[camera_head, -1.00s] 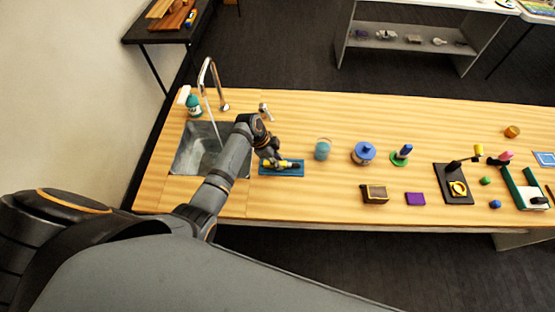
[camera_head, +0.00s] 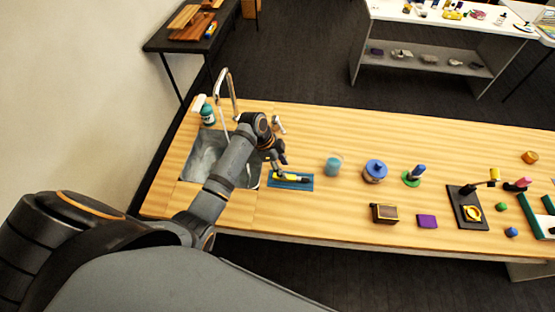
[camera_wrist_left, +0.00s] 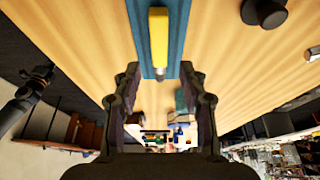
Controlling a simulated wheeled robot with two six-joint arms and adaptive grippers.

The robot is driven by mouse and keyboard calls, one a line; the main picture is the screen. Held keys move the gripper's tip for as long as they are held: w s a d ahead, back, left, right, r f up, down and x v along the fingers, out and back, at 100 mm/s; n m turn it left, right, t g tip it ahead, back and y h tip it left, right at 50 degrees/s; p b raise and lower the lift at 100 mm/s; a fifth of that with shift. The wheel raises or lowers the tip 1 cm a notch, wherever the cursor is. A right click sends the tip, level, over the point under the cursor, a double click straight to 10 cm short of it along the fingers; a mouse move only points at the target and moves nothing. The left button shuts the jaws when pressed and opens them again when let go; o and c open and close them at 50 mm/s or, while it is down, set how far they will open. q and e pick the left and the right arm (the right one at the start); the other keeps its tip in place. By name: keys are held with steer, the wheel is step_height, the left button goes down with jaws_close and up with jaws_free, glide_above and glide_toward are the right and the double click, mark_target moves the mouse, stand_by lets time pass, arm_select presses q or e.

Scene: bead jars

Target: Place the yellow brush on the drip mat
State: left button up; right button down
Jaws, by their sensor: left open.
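The yellow brush (camera_head: 288,178) lies on the blue drip mat (camera_head: 308,186), beside the sink. In the left wrist view the brush's yellow handle (camera_wrist_left: 158,38) rests along the blue mat (camera_wrist_left: 177,30), beyond my fingertips. My left gripper (camera_head: 281,163) is just above and behind the mat. In the left wrist view its two fingers (camera_wrist_left: 160,80) are spread, with nothing held between them.
A light-blue jar (camera_head: 333,166) and a blue-lidded jar (camera_head: 375,170) stand right of the mat. A brown box (camera_head: 384,213) is nearer the front edge. Bare wood lies between them.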

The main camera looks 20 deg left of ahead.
arm_select(q)
steer(key=v, duration=0.6)
steer(key=shift+a+r+b, duration=0.2)
steer(key=shift+r+b, duration=0.15)
steer(key=shift+b, duration=0.05)
steer(key=shift+s, duration=0.1)
